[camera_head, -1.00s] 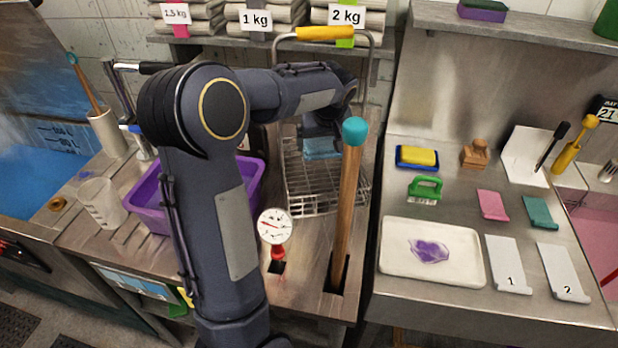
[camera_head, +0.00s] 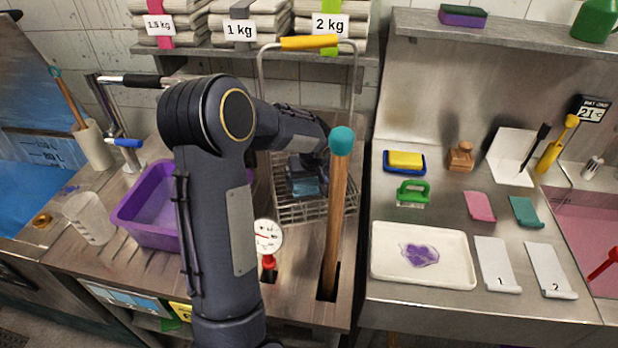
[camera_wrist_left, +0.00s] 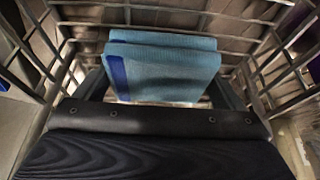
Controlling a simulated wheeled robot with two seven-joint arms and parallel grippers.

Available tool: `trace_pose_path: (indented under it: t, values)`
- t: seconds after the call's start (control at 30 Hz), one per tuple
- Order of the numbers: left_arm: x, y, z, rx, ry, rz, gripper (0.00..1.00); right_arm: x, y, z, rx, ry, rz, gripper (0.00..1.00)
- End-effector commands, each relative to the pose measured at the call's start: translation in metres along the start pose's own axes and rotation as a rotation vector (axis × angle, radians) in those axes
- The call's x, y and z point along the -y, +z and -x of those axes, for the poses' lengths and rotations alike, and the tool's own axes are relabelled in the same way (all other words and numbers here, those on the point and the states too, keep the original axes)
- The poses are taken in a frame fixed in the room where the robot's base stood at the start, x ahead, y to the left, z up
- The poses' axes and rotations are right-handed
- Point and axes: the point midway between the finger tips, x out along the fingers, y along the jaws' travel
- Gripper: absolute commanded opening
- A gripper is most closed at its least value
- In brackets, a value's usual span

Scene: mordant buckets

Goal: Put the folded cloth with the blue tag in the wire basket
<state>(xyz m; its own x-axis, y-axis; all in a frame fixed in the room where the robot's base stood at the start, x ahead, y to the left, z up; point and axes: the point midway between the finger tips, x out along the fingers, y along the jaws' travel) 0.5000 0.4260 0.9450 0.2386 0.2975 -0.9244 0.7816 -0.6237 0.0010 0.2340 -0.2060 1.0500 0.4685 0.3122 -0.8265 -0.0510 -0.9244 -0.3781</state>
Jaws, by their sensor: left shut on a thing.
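The folded light-blue cloth (camera_wrist_left: 165,72) shows in the left wrist view, with a dark blue tag (camera_wrist_left: 117,72) at its left side. It also shows in the head view (camera_head: 307,187), partly covered by my gripper. My left gripper (camera_head: 308,184) is shut on the cloth, a finger on each side of it. Cloth and gripper are down within the wire basket (camera_head: 318,212), whose bars surround them in the left wrist view (camera_wrist_left: 255,62). I cannot tell whether the cloth touches the basket floor. My right gripper is not in view.
The basket has a tall handle with a yellow grip (camera_head: 309,42). A wooden pole with a teal top (camera_head: 337,220) and a dial gauge (camera_head: 267,237) stand in front of it. A purple tub (camera_head: 150,215) is at left. Shelves with cloth stacks (camera_head: 240,25) hang behind.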

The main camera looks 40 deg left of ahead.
Motion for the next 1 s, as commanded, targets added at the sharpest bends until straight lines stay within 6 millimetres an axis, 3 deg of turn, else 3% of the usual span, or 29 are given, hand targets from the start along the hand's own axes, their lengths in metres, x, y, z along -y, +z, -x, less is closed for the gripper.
trace_pose_path:
  t: [0.13, 0.17, 0.23, 0.57, 1.0]
  values:
    - [0.0, 0.001, -0.003, -0.002, 0.001, 0.0, 0.61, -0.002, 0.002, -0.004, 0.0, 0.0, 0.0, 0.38]
    - [0.0, 0.001, -0.003, -0.001, 0.001, 0.0, 0.93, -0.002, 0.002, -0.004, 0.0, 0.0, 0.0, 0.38]
    - [0.0, 0.001, -0.002, -0.001, 0.0, 0.0, 1.0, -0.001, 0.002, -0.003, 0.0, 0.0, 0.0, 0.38]
    - [-0.001, -0.001, 0.004, -0.002, 0.001, 0.0, 1.0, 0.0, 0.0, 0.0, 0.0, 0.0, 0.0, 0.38]
    - [-0.001, -0.001, 0.091, -0.004, 0.004, 0.0, 1.0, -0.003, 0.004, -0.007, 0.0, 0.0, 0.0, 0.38]
